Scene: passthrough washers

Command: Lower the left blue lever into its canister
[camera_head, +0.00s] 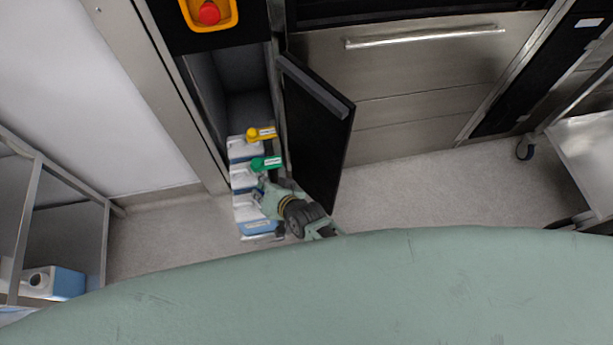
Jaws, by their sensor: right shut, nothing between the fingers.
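The nearest canister (258,228), white with a blue label, stands at the front of a row in the open narrow cupboard. A small blue part, probably the blue lever (257,197), shows just above it, mostly hidden by my gripper. Its exact angle cannot be told. My right gripper (261,189) is shut with nothing visible in its fingers. It is at the blue part, but whether it touches it cannot be told. My left gripper is not in view.
Behind stand canisters with a green lever (266,163) and a yellow lever (262,133). The open black cupboard door (316,130) stands close to the right of my gripper. A metal rack (38,200) with another canister (66,283) is at left.

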